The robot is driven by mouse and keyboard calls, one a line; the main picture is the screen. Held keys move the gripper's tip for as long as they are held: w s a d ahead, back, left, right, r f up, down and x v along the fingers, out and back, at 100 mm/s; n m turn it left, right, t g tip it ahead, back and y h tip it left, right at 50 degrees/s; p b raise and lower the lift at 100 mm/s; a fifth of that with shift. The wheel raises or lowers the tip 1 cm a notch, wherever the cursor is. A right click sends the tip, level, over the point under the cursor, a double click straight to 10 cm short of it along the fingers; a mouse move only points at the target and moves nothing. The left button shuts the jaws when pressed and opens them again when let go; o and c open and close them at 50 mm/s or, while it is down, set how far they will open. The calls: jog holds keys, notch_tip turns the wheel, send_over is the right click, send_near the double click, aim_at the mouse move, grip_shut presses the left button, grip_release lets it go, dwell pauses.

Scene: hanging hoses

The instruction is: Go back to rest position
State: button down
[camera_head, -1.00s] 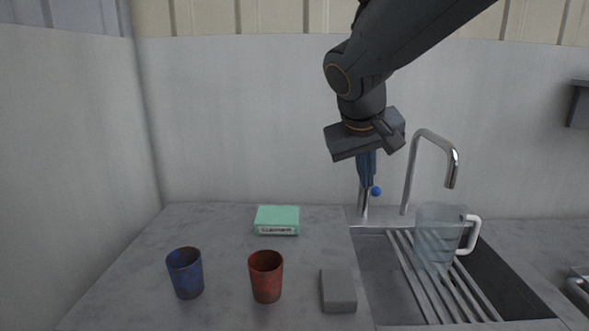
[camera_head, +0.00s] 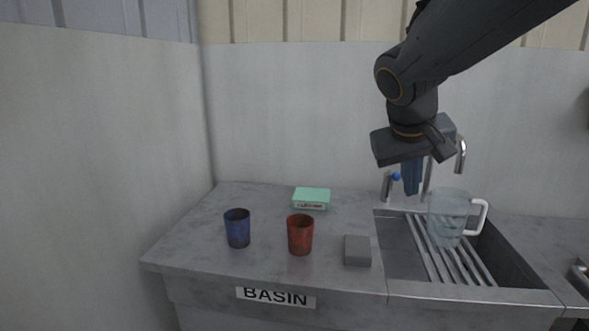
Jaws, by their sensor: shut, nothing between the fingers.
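My gripper (camera_head: 412,178) hangs from my dark arm at the upper right, fingers pointing down. Its blue fingers are shut with nothing between them. It is in the air in front of the tap and partly hides it. It appears above the back of the sink and apart from the objects on the counter.
A grey counter marked BASIN holds a blue cup (camera_head: 237,229), a red cup (camera_head: 300,235), a green box (camera_head: 311,198) and a grey block (camera_head: 357,251). A clear jug (camera_head: 447,219) stands on the slatted rack in the sink (camera_head: 512,262). The tap (camera_head: 460,157) rises behind.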

jog(key=s+a+f+g+y+p, duration=0.1)
jog(key=s+f+g, duration=0.1)
jog(key=s+f, duration=0.6)
jog(key=s+a+f+g+y+p, duration=0.1)
jog(key=s+a+f+g+y, duration=0.1)
jog(key=s+f, duration=0.6)
notch_tip(320, 180, down, 4)
jog(key=shift+a+r+g+y, duration=0.15)
jog(key=shift+a+g+y, duration=0.15)
jog(key=shift+g, duration=0.4)
jog(key=shift+w, duration=0.1)
jog(key=shift+d, duration=0.1)
